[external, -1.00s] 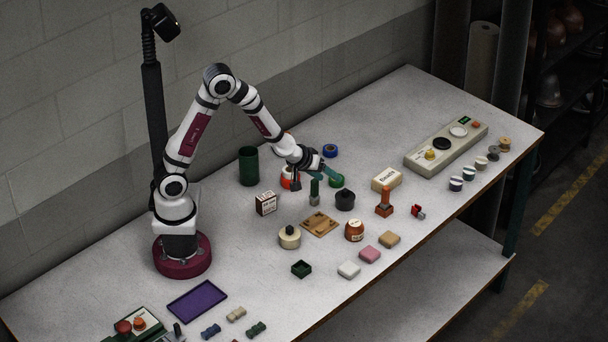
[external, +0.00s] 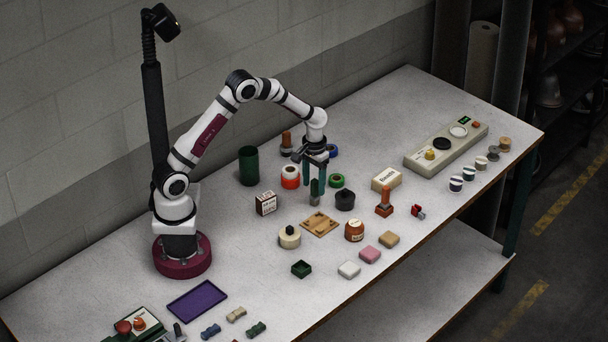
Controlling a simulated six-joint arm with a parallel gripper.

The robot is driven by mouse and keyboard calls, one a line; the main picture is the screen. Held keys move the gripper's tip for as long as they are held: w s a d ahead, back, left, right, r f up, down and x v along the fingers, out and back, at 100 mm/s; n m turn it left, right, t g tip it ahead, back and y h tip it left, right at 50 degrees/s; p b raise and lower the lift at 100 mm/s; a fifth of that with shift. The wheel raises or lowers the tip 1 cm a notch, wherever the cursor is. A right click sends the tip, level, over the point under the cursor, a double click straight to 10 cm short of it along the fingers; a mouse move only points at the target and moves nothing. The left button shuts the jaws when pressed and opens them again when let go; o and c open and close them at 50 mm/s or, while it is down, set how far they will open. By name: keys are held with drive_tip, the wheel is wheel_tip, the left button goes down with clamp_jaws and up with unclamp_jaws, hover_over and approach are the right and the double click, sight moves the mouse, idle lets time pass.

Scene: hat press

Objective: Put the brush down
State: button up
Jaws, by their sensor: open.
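My gripper (external: 314,181) points straight down with its two teal fingers apart. Between or just in front of the fingers stands a small upright piece with a green top and grey foot (external: 315,191). It may be the brush, but it is too small to be sure. It appears to rest on the table, and I cannot tell whether a finger touches it. Another orange-brown upright piece (external: 286,141) stands behind, left of my gripper.
Close around my gripper are a red-and-white jar (external: 290,178), a green ring (external: 337,181), a black pot (external: 345,200) and a wooden board (external: 319,224). A green cylinder (external: 249,166) stands left. A purple tray (external: 198,301) lies front left, with clear table behind it.

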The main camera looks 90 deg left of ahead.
sight(315, 194)
drive_tip(key=f, duration=0.5)
drive_tip(key=shift+w+a+f, duration=0.1)
drive_tip(key=shift+a+f, duration=0.05)
drive_tip(key=shift+a, duration=0.25)
clamp_jaws()
